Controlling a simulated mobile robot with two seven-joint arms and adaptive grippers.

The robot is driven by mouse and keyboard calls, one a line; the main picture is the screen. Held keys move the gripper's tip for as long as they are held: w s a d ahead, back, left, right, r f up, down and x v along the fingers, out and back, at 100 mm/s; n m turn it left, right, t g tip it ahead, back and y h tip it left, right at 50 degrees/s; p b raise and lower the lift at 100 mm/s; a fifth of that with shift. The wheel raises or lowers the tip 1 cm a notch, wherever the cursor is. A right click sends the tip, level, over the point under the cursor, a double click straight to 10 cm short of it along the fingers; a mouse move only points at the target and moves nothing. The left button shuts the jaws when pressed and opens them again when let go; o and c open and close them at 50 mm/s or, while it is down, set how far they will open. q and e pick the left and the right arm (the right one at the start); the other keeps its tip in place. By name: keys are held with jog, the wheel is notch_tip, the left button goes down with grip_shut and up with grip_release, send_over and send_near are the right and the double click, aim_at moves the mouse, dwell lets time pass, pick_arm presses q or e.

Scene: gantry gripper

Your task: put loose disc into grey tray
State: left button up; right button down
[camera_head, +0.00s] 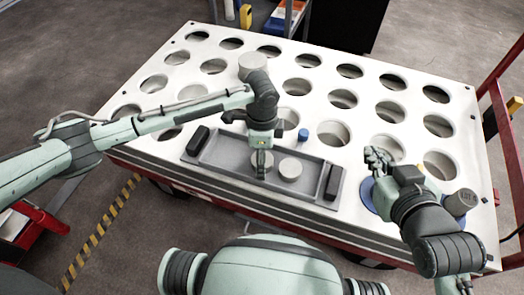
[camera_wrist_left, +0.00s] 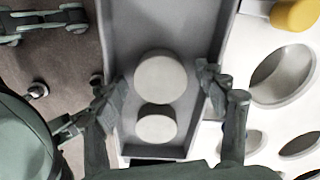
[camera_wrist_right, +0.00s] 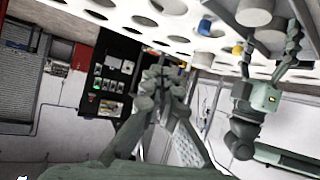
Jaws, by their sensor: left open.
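The grey tray (camera_head: 215,150) lies on the white table's front part, with a black handle at each end. A pale round disc (camera_head: 290,169) lies in the tray. A second disc lies beside it, partly hidden by my left gripper (camera_head: 262,168); both show in the left wrist view, the larger-looking one (camera_wrist_left: 160,77) and the other (camera_wrist_left: 157,124). My left gripper is open over the tray, its fingers on either side of the discs. A separate grey disc (camera_head: 252,66) stands on the table behind my left wrist. My right gripper (camera_head: 377,157) is shut and empty above the table's right side.
The white table (camera_head: 320,95) has rows of round holes. A small blue cylinder (camera_head: 303,135) stands behind the tray. A grey cylinder (camera_head: 460,203) stands at the right, beside my right arm. A red rail (camera_head: 505,130) runs along the right edge.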

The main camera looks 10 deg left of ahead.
pick_arm(q)
jog(key=shift+r, duration=0.4)
notch_tip(320, 180, up, 12)
jog(key=f+p, duration=0.1)
jog(key=p, duration=0.1)
jog(key=s+d+f+n+t+h, duration=0.1)
jog(key=s+d+f+n+h, duration=0.15)
jog(key=s+d, duration=0.2)
jog(key=s+a+n+t+y, duration=0.1)
jog(key=s+a+n, duration=0.3)
jog(key=a, duration=0.6)
jog(key=s+a+n+t+y, duration=0.2)
jog(key=s+a+n+t, duration=0.2)
jog(key=a+n, duration=0.4)
jog(key=s+a, duration=0.1)
jog(key=a, duration=0.2)
jog(key=shift+s+f+t, duration=0.2)
jog(key=shift+f+t, duration=0.05)
jog(key=shift+t, duration=0.05)
pick_arm(e)
jog(key=s+d+f+m+g+h, duration=0.1)
jog(key=s+d+f+g+h, duration=0.2)
jog(key=s+d+f+g, duration=0.2)
jog(key=s+d+f, duration=0.2)
jog(key=s+d, duration=0.1)
jog(key=shift+g, duration=0.4)
pick_arm(q)
jog(key=shift+y, duration=0.25)
pick_arm(e)
jog(key=shift+w+r, duration=0.15)
